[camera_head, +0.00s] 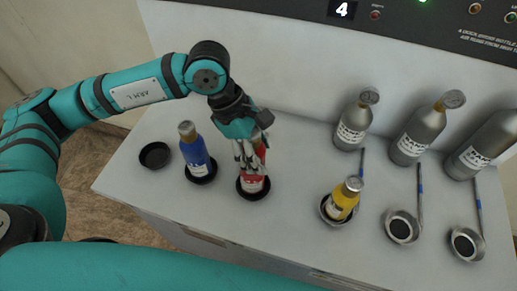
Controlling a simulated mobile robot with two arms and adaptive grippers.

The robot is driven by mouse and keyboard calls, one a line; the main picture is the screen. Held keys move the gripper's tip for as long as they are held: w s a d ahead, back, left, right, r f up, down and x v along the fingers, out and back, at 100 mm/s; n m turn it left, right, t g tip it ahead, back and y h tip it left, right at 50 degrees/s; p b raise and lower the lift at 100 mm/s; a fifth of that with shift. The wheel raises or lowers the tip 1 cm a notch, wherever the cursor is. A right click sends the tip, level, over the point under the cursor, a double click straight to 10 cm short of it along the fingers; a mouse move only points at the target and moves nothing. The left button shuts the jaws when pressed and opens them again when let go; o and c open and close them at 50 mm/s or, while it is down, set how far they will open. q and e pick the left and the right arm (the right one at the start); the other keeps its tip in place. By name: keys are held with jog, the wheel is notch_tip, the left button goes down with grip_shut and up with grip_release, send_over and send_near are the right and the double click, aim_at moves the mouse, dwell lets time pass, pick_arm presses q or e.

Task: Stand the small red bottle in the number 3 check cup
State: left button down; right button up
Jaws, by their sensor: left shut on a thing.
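My left gripper (248,150) reaches down from above and is shut on the small red bottle (253,182). The fingers hide much of the bottle. The bottle's white-labelled lower part sits in or just above a round black holder (252,195) on the white bench; I cannot tell if its base touches. To the right is a row of metal check cups with upright handles. The left cup (327,216) holds a yellow bottle (345,196), which leans. The middle cup (402,226) and the right cup (466,244) are empty. No cup numbers are readable. My right gripper is not in view.
A blue bottle (194,150) stands in another black holder, left of the red one. An empty black holder (155,155) is further left. Three grey bottles, one of them here (353,124), stand behind the cups. A dark panel (420,22) showing 4 rises behind.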

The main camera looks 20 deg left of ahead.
pick_arm(q)
jog(key=shift+c, duration=2.2)
grip_release()
jog(key=shift+r+p, duration=0.25)
jog(key=shift+p, duration=0.1)
jog(key=b+v, duration=0.3)
jog(key=v, duration=0.7)
jog(key=shift+a+r, duration=0.15)
jog(key=shift+r, duration=0.05)
jog(key=shift+a+r, duration=0.25)
jog(key=shift+r, duration=0.35)
